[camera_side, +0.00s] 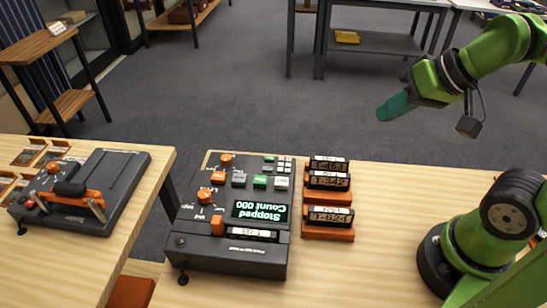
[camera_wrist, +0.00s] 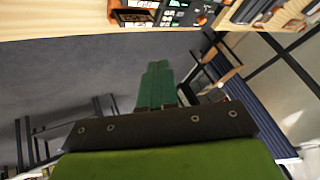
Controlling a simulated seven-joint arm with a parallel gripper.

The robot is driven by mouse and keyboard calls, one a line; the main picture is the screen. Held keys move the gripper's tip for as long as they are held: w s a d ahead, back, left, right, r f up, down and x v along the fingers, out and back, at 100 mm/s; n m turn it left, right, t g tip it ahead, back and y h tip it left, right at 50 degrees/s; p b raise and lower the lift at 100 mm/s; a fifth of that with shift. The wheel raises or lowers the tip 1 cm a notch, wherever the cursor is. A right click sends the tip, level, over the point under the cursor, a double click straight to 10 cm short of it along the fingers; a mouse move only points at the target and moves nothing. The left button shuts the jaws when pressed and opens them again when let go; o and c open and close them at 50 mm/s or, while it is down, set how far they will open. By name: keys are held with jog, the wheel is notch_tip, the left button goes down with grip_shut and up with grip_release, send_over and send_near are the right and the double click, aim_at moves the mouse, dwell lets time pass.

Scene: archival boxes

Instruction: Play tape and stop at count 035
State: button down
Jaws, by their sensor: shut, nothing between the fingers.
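The dark tape player (camera_side: 232,210) stands on the wooden table in the side view. Its green-lit display (camera_side: 260,211) reads "Stopped" and "Count 000", upside down in the picture. It has orange knobs, a green button (camera_side: 260,181), a grey button (camera_side: 239,180) and a white button (camera_side: 281,183). A labelled tape (camera_side: 253,234) sits in the slot at its front edge. My gripper (camera_side: 384,113), with teal fingers, is shut and empty, raised well to the right of and beyond the player. In the wrist view the shut fingers (camera_wrist: 157,85) show, with part of the player (camera_wrist: 176,14) at the top edge.
Several labelled tapes stand in orange holders (camera_side: 326,234) just right of the player. Another dark device (camera_side: 82,190) with an orange handle stands on the left table. A gap separates the two tables. Grey floor (camera_side: 230,80) and shelves lie beyond.

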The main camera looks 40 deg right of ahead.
dwell(0.3)
jog(key=w+a+f+n+y, duration=0.1)
jog(key=w+a+f+n, duration=0.1)
jog(key=w+a+n, duration=0.5)
jog(key=w+a+f+n+t+y, duration=0.1)
jog(key=w+a+f+n, duration=0.2)
jog(key=w+a+n, duration=0.4)
jog(key=a+n, duration=0.3)
jog(key=n, duration=0.1)
jog(key=shift+w+a+f, duration=0.15)
jog(key=shift+w+f, duration=0.05)
jog(key=shift+f, duration=0.15)
jog(key=shift+f, duration=0.1)
